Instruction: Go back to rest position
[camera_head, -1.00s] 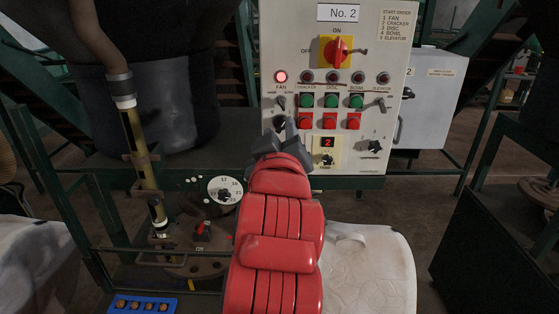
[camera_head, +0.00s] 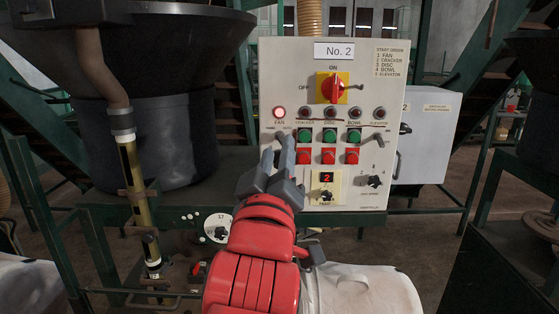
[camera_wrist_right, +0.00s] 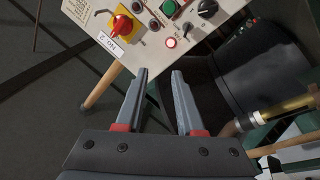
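My right gripper (camera_head: 276,148) is in front of the lower left of the white "No. 2" control panel (camera_head: 300,62). Its two grey fingers are apart with nothing between them. In the right wrist view the gripper (camera_wrist_right: 160,72) is also open and empty, with the panel (camera_wrist_right: 150,52) beyond the fingertips. The FAN lamp (camera_head: 279,113) glows red. A red rotary knob on a yellow plate (camera_head: 333,88) points up toward ON. Part of the panel's lower left is hidden behind the fingers. My left gripper is not in view.
A dark hopper (camera_head: 165,130) stands left of the panel, with a yellowish pipe (camera_head: 135,180) in front of it. A white bag (camera_head: 375,292) is below the panel. A grey box (camera_head: 428,135) is at right. Green frame bars surround the panel.

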